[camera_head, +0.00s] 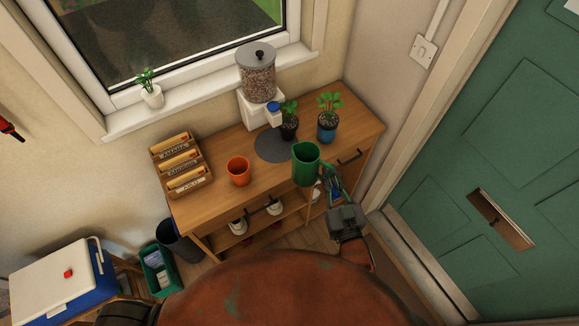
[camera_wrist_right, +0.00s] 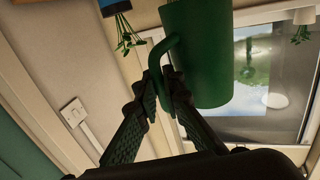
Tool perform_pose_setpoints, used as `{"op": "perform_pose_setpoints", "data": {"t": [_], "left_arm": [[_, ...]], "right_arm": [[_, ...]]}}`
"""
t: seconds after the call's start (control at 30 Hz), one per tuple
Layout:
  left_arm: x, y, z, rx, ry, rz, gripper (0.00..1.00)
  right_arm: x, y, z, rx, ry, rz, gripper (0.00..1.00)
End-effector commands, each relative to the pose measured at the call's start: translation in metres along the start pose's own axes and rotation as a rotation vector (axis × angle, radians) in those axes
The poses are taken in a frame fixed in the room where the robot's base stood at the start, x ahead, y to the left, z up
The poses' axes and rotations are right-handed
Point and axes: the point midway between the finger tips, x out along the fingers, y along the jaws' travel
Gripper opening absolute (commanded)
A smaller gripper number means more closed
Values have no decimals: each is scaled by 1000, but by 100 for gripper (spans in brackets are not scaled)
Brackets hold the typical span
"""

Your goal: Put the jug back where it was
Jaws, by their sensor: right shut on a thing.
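The green jug (camera_head: 306,166) is in the head view, at the front edge of the wooden bench (camera_head: 268,184), right of the middle. My right gripper (camera_head: 330,183) comes from the lower right and is shut on the jug's handle. In the right wrist view the fingers (camera_wrist_right: 166,84) close around the handle beside the jug's body (camera_wrist_right: 198,55). Whether the jug's base touches the bench is hidden. A round grey mat (camera_head: 270,147) lies on the bench behind and left of the jug. My left gripper is not in view.
An orange pot (camera_head: 238,171) stands left of the jug. A plant in a blue pot (camera_head: 327,130) and one in a dark pot (camera_head: 289,128) stand behind it. A seed dispenser (camera_head: 257,78) and a seed-packet rack (camera_head: 181,164) are farther back and left. A green door (camera_head: 500,150) is right.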

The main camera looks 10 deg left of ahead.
Motion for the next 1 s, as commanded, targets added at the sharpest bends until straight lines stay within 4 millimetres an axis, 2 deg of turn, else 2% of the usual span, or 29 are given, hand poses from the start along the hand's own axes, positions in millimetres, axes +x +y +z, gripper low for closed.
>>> {"op": "perform_pose_setpoints", "data": {"t": [0.03,0.1,0.2,0.3,0.4,0.57,0.87,1.0], "left_arm": [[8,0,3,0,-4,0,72],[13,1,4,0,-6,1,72],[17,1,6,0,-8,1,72],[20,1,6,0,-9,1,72],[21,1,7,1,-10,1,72],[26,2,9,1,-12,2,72],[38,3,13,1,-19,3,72],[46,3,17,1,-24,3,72]], "right_arm": [[9,-18,2,-1,7,-49,0],[17,-40,2,0,5,-108,0],[24,-65,3,0,4,-175,0],[28,-82,4,1,3,-219,0],[31,-89,5,0,3,-242,0],[50,-78,16,-2,2,-247,0],[106,-40,46,-2,2,-245,0],[123,-29,73,1,-1,-246,0]]}}
